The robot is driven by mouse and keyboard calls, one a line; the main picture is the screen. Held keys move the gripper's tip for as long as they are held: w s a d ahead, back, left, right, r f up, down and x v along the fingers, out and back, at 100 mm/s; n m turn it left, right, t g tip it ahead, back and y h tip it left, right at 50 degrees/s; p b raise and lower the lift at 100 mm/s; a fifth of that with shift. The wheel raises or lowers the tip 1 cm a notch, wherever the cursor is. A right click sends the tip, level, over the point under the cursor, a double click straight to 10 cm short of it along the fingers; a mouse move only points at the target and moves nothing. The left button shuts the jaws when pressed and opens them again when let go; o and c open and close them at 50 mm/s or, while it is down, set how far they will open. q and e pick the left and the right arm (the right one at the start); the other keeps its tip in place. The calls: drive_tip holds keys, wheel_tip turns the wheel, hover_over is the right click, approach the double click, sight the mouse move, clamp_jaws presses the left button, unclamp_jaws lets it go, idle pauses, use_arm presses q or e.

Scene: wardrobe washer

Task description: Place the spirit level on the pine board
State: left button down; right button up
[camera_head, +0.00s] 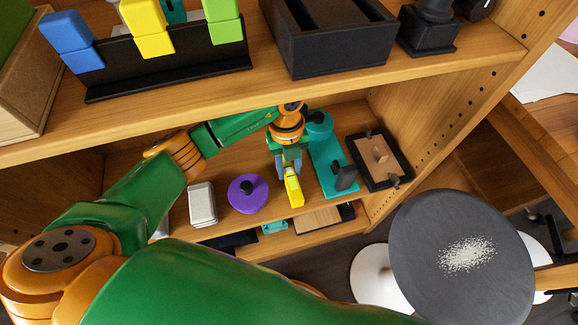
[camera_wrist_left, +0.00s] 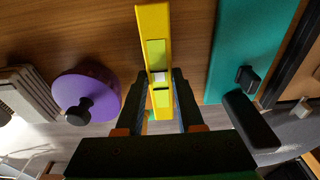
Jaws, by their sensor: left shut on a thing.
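The spirit level (camera_head: 294,190) is a yellow bar with a pale vial window; it also shows in the left wrist view (camera_wrist_left: 154,35). My left gripper (camera_head: 287,168) is shut on it over the middle shelf; its two fingers flank the bar in the left wrist view. I cannot tell whether the level touches the shelf. A light wooden board (camera_head: 318,219), possibly the pine board, lies on the level below and is partly hidden by the shelf edge. My right gripper is not in view.
A purple disc with a black knob (camera_head: 247,194) and a pale stacked block (camera_head: 202,204) are left of the level. A teal board (camera_head: 325,165) and a black-framed wooden piece (camera_head: 379,158) are right. The upper shelf (camera_head: 270,75) overhangs; a round grey table (camera_head: 430,240) stands in front.

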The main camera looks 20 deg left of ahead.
sight(290, 169)
use_arm(q)
drive_tip(key=c, duration=0.5)
unclamp_jaws()
drive_tip(key=shift+f, duration=0.1)
drive_tip(key=r, duration=0.4)
drive_tip(key=r+p, duration=0.1)
drive_tip(key=r, duration=0.1)
drive_tip(key=shift+w+r, duration=0.35)
drive_tip(key=shift+r, duration=0.2)
